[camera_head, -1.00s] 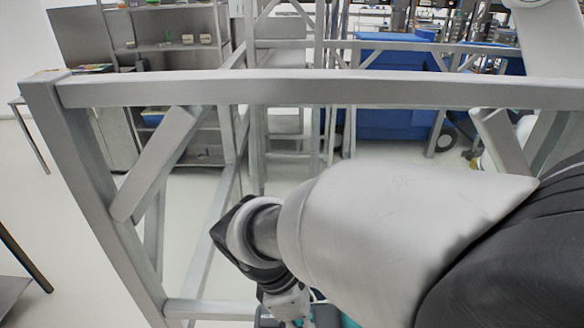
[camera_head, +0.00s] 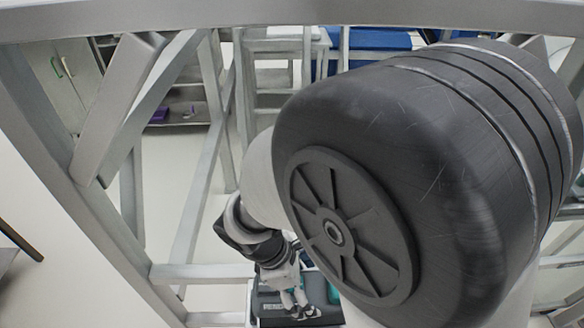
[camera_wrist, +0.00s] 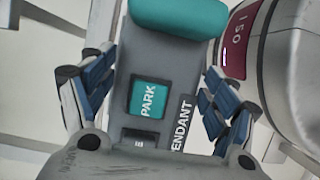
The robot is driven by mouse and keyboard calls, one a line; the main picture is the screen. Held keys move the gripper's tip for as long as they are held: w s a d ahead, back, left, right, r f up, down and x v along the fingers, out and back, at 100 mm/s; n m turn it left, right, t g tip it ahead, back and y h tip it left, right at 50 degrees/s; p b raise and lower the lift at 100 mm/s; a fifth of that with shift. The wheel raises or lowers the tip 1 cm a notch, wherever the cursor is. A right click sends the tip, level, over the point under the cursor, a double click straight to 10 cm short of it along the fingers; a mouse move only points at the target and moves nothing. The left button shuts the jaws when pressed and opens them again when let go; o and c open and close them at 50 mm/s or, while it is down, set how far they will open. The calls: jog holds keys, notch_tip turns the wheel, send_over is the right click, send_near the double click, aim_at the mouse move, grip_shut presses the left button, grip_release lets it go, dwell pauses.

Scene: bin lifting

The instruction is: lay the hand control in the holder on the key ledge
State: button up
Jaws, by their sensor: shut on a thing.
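The hand control (camera_wrist: 168,60) is a grey body with a teal end and a teal PARK button, seen large in the wrist view. My gripper (camera_wrist: 158,92) is shut on it, with a blue-padded finger on each side. In the head view my gripper (camera_head: 296,303) points down over a dark grey surface with small light marks (camera_head: 268,308), perhaps the key ledge. My arm hides much there. I cannot make out the holder.
Grey metal frame bars (camera_head: 190,28) surround the arm, with a diagonal brace (camera_head: 118,105) at left. Pale floor (camera_head: 165,200) is open beyond.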

aim_at(314, 292)
jog(key=shift+f+b, duration=1.05)
jog(key=shift+f, duration=1.95)
jog(key=shift+f, duration=0.2)
jog(key=o, duration=1.8)
jog(key=shift+c, duration=0.2)
jog(key=p+v, duration=0.5)
jog(key=v, duration=0.7)
jog(key=shift+d+r, duration=0.1)
jog(key=shift+r, duration=0.2)
jog(key=s+d+r+m+t+y, duration=0.2)
jog(key=s+d+r+m, duration=0.1)
jog(key=d+r+m, duration=0.3)
jog(key=s+d+r+m+t+y, duration=0.2)
jog(key=s+d+r+m, duration=0.2)
jog(key=d+r+m, duration=0.3)
jog(key=shift+s+d+r+m+t+y, duration=0.35)
jog(key=shift+r+m, duration=0.6)
jog(key=shift+m, duration=1.35)
